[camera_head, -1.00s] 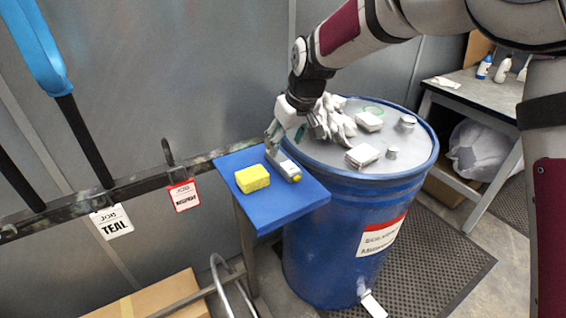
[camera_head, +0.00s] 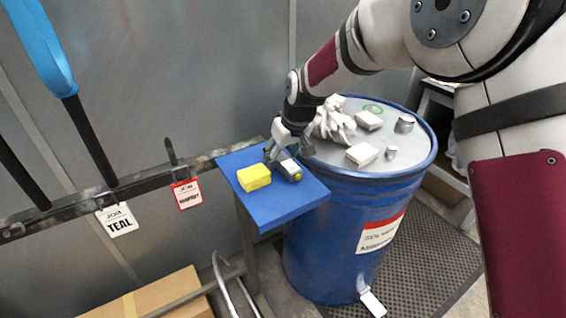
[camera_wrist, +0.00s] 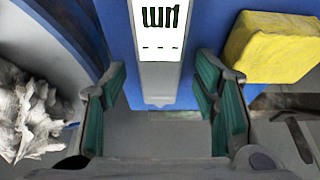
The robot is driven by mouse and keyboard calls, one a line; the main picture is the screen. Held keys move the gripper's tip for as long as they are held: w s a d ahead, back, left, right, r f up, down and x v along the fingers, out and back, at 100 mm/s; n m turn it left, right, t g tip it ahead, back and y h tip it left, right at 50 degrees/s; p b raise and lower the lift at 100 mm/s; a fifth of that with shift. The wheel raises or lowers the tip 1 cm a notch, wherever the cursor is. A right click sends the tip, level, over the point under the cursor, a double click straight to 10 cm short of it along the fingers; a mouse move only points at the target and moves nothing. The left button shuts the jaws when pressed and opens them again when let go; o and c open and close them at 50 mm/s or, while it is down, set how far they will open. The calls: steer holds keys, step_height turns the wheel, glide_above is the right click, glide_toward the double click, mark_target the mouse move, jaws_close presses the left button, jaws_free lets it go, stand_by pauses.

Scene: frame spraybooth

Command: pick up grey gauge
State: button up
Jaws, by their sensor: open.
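The grey gauge (camera_head: 290,167) lies on the small blue shelf (camera_head: 275,212), beside a yellow sponge-like block (camera_head: 252,178). It has a yellow part at its near end. In the wrist view the gauge (camera_wrist: 160,85) shows its pale body and a display with dark marks; its far part is cut off by the top edge. My gripper (camera_head: 285,153) is open and empty, right at the gauge, with its fingers to either side. In the wrist view the green-padded fingers of my gripper (camera_wrist: 163,88) flank the gauge's near end with gaps on both sides. I cannot tell whether the fingertips reach below its top.
The yellow block (camera_wrist: 275,48) is close beside the right finger in the wrist view. A rail with tags (camera_head: 118,220) runs along the left wall.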

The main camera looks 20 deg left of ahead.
steer(key=shift+f, duration=0.25)
steer(key=shift+c, duration=0.2)
jaws_close()
